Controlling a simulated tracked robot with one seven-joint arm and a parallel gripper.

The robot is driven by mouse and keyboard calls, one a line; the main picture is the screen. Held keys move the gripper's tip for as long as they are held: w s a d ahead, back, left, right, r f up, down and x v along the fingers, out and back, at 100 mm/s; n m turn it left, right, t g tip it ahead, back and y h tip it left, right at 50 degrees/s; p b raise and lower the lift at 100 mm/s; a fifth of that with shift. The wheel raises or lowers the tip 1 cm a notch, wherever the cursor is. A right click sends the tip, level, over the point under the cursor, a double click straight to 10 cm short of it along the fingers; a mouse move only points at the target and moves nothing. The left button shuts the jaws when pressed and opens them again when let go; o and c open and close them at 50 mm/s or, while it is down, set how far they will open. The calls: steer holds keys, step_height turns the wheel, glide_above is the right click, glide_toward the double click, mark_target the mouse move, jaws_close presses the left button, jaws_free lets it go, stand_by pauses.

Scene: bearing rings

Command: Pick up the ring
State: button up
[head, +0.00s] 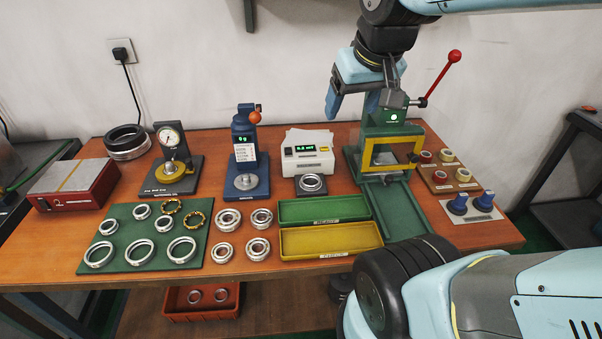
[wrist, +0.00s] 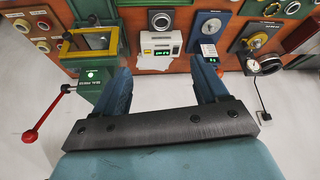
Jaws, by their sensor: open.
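Several rings are in view, and which one is meant cannot be told. Plain silver rings, such as a large one (head: 139,252), lie on the green mat (head: 119,228) at the left in the head view, beside two brass-coloured rings (head: 195,219). One silver ring (head: 311,183) sits on the plate of the white display device; it also shows in the wrist view (wrist: 161,20).
Several bearings (head: 257,249) lie right of the mat. Green (head: 324,209) and yellow (head: 331,241) trays sit at the front middle. The green press (head: 391,141) with its red-knobbed lever stands near my gripper. Dial gauge (head: 172,163) and blue device (head: 246,160) stand at the back.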

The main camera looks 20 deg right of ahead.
steer(key=o, duration=0.4)
steer(key=w+f+g, duration=0.1)
steer(key=w+f, duration=0.1)
steer(key=w, duration=0.1)
steer(key=w+f, duration=0.2)
steer(key=w, duration=0.2)
steer(key=w+f+g, duration=0.1)
steer(key=w+f, duration=0.1)
steer(key=w, duration=0.2)
steer(key=shift+w+f+g, duration=0.2)
steer(key=shift+f+g, duration=0.1)
steer(key=g, duration=0.3)
glide_above(311, 179)
steer(key=shift+n, duration=0.4)
step_height(311, 179, down, 23)
steer(key=shift+s+a+r, duration=0.15)
steer(key=shift+w+f, duration=0.15)
steer(key=shift+f, duration=1.15)
steer(key=shift+w+f, duration=0.1)
steer(key=shift+f, duration=1.2)
